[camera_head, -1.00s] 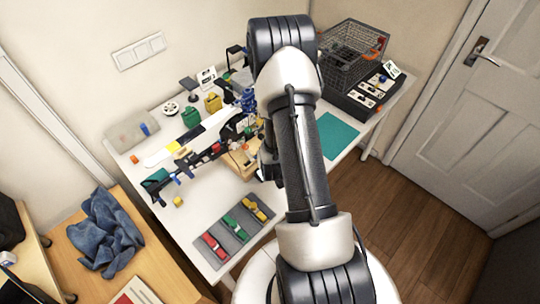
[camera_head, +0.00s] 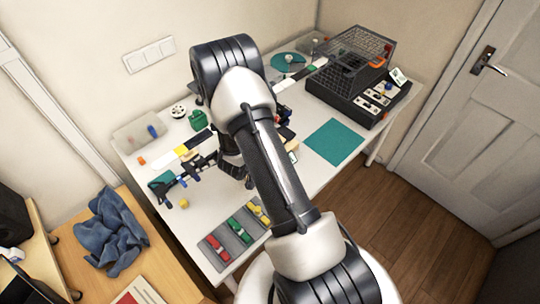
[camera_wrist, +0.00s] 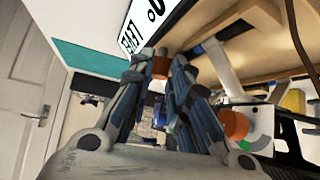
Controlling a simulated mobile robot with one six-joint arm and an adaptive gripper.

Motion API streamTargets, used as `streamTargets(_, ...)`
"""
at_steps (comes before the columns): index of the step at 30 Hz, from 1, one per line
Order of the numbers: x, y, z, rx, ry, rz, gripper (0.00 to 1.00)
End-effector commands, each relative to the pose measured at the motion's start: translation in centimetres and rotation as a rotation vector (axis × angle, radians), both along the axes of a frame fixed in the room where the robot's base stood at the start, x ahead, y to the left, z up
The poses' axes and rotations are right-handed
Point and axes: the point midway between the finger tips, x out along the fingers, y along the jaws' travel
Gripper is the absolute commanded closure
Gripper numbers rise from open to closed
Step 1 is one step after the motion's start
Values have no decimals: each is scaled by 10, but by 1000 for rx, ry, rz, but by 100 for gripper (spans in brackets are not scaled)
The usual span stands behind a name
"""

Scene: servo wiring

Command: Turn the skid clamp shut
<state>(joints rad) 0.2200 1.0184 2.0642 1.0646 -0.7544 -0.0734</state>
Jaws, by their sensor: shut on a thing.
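In the wrist view my gripper (camera_wrist: 160,68) is shut on a small orange knob (camera_wrist: 160,63), held between its two fingertips. The knob looks like the handle of the skid clamp, but the clamp's body is mostly hidden behind the fingers. A second orange knob (camera_wrist: 233,124) stands to the right of the right finger, beside a white dial with green and red marks (camera_wrist: 255,138). A wooden board or skid (camera_wrist: 250,62) spans the upper right. In the head view my arm covers the gripper's fingertips and the clamp.
A white sign with black letters (camera_wrist: 145,28) is close beyond the fingertips. In the head view the white table holds a wire basket (camera_head: 352,58), a teal mat (camera_head: 334,142), a tray of coloured parts (camera_head: 232,238) and a dark jointed stand (camera_head: 190,178). The front right of the table is clear.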

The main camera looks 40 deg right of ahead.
Motion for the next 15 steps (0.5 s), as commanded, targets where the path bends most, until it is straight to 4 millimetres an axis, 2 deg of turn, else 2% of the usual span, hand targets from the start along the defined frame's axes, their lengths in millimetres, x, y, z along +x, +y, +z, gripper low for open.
streamTargets(14, 1, 0, 0, -1, -2, -11, 100)
streamTargets(15, 1, -1, 0, -1, -2, -11, 80)
